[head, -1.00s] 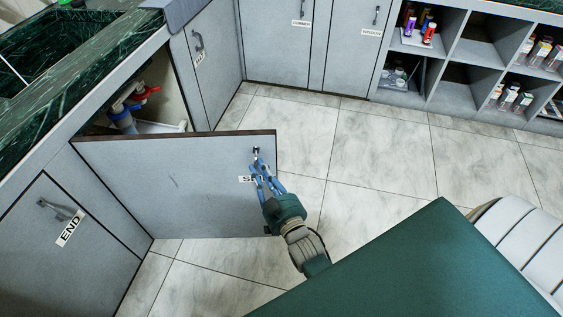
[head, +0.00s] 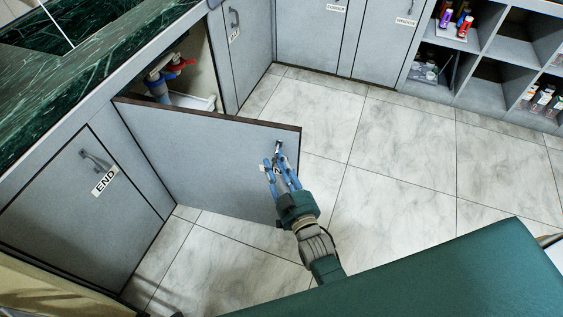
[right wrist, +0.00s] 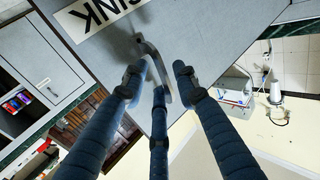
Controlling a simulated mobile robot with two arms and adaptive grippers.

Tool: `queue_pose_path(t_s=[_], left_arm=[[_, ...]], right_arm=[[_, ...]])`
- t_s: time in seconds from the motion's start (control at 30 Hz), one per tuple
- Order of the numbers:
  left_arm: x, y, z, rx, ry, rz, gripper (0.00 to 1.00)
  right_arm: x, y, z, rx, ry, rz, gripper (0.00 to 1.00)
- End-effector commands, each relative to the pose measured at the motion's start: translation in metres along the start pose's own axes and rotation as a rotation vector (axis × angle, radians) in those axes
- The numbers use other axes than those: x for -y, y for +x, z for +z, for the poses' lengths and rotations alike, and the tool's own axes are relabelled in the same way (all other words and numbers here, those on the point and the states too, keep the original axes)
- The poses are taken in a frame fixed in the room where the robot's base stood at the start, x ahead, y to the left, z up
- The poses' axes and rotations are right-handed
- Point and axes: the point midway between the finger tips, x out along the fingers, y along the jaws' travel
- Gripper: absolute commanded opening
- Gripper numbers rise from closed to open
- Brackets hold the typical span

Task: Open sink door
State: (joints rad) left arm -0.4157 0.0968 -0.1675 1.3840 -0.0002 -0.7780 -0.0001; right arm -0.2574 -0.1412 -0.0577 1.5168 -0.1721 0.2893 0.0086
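The sink door (head: 205,160) is a grey panel with a dark top edge, standing swung out from the cabinet under the green counter. Its metal handle (head: 279,146) is near the free end. My right gripper (head: 275,163) is at this handle. In the right wrist view, the handle (right wrist: 155,58) lies among the spread blue fingertips (right wrist: 158,80), which are apart from each other. Whether a finger touches it I cannot tell. The white SINK label (right wrist: 92,16) is beside the handle. My left gripper is not in view.
Blue and red pipe fittings (head: 165,78) and a white tray (head: 195,102) show inside the open cabinet. The closed END door (head: 80,215) is at the left. Shelves (head: 490,65) with bottles stand at the back right. The tiled floor (head: 390,165) is clear.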

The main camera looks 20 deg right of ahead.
Motion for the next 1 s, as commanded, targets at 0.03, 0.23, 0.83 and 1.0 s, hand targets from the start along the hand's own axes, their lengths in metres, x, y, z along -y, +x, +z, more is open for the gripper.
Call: queue_pose_path(t_s=[0.03,0.23,0.83,1.0], left_arm=[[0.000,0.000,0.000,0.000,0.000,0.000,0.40],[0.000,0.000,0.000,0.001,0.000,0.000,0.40],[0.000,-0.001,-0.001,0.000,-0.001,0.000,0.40],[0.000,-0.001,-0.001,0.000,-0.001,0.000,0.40]], right_arm=[[0.008,0.004,-0.009,-0.019,0.000,-0.012,0.33],[0.007,0.004,-0.011,-0.024,-0.001,-0.011,0.33],[0.003,-0.072,-0.004,-0.011,0.000,-0.007,0.33],[0.003,-0.101,-0.003,-0.009,0.001,-0.006,0.33]])
